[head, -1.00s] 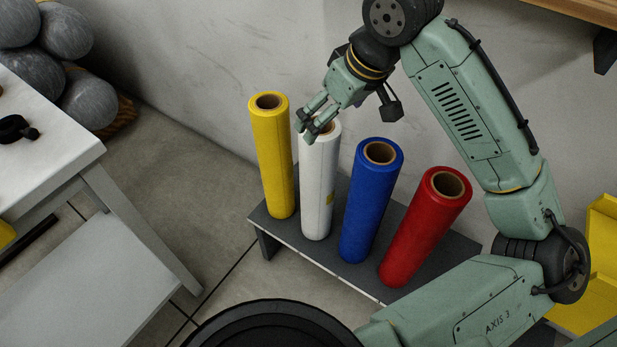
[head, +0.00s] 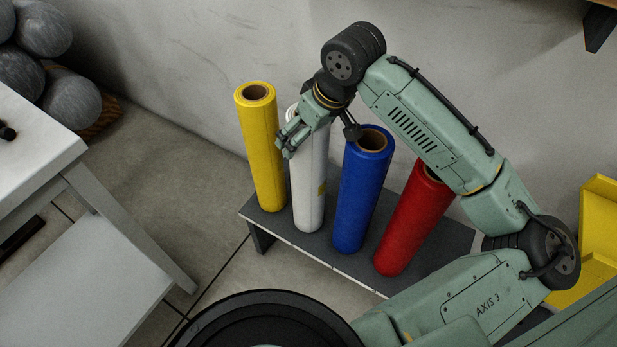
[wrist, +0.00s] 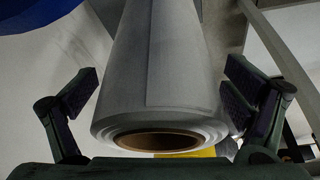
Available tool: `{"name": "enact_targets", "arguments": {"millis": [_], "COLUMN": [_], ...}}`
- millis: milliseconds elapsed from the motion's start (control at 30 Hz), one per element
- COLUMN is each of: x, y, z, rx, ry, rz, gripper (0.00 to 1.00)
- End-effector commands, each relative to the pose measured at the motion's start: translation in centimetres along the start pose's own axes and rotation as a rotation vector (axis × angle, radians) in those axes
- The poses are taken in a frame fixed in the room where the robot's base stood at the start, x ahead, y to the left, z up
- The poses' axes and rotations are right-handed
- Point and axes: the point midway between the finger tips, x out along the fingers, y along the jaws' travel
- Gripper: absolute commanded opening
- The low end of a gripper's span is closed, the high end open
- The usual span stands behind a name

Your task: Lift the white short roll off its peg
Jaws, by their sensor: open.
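The white roll (head: 309,195) stands upright on a dark grey bench, between the yellow and blue rolls. My gripper (head: 284,147) is at its upper part in the head view and covers some of its top. In the wrist view the white roll (wrist: 160,75) lies between my two open fingers (wrist: 158,100), with its brown core at the near end. A gap shows on the left side; the right finger is close to the roll, and I cannot tell if it touches. The peg is hidden.
A yellow roll (head: 260,150) stands close on the left, a blue roll (head: 361,195) and a red roll (head: 408,230) on the right. The dark bench (head: 310,240) carries them. A white table (head: 35,150) is at left, and the wall is close behind.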

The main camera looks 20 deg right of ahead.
Motion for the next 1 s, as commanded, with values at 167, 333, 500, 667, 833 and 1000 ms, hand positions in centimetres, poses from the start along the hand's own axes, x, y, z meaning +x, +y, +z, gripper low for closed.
{"name": "enact_targets", "arguments": {"millis": [167,333,500,667,833,1000], "x": [0.12,0.11,0.10,0.10,0.10,0.11], "y": [0.04,0.03,0.03,0.04,0.04,0.03], "z": [-0.02,-0.01,-0.01,0.00,0.00,0.01], "rx": [0.000,0.000,0.000,0.001,0.001,0.001], "ry": [0.001,0.001,0.001,0.001,0.000,0.000], "rz": [0.001,0.001,0.001,0.001,0.001,0.000], "gripper": [0.95,0.88,0.76,0.66,0.54,0.43]}}
